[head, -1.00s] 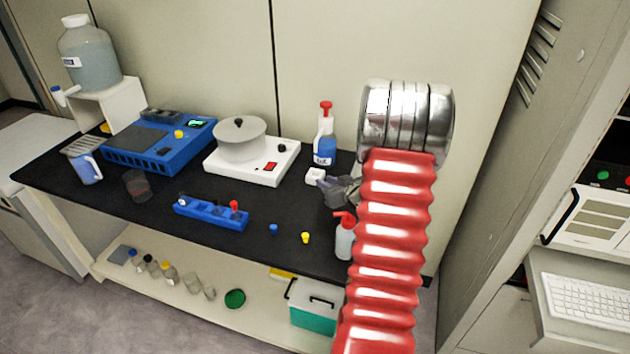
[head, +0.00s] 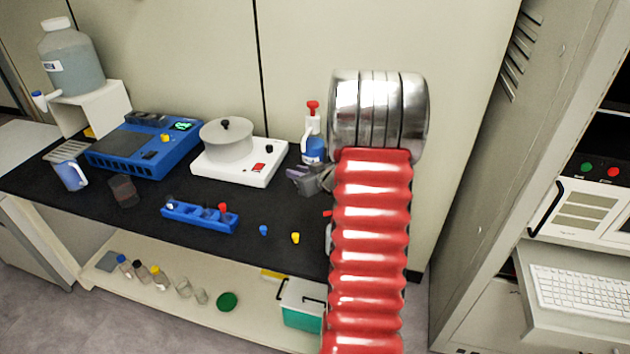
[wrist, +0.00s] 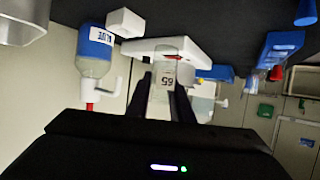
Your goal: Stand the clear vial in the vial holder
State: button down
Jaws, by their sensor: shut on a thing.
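The clear vial (wrist: 164,88) is between the two dark fingers of my gripper (wrist: 170,100) in the wrist view, with dark markings on its side. My gripper (head: 318,180) shows in the head view just left of my red arm, over the right part of the black bench. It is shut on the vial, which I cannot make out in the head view. The blue vial holder (head: 185,217) lies on the bench, left of and nearer than my gripper, and apart from it. A red-capped piece and a dark piece stand in it. It also seems to show at the right of the wrist view (wrist: 272,52).
A blue-labelled bottle (head: 314,150) stands behind my gripper. A white hotplate (head: 235,172) with a pot and a blue instrument (head: 150,150) stand further left. Small blue (head: 263,230) and yellow (head: 295,238) caps lie right of the holder. My arm hides the bench's right end.

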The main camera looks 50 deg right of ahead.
jog(key=w+a+r+y, duration=0.1)
jog(key=w+a, duration=0.1)
jog(key=a, duration=0.9)
jog(key=w+a+r+n, duration=0.1)
jog(key=w+a+r, duration=0.1)
jog(key=a, duration=1)
jog(key=w+a+r+n+y, duration=0.1)
jog(key=w+a, duration=0.2)
jog(key=a, duration=0.8)
jog(key=shift+w+a+r+y, duration=0.2)
jog(key=shift+w+r+y, duration=0.1)
jog(key=shift+w+r, duration=0.1)
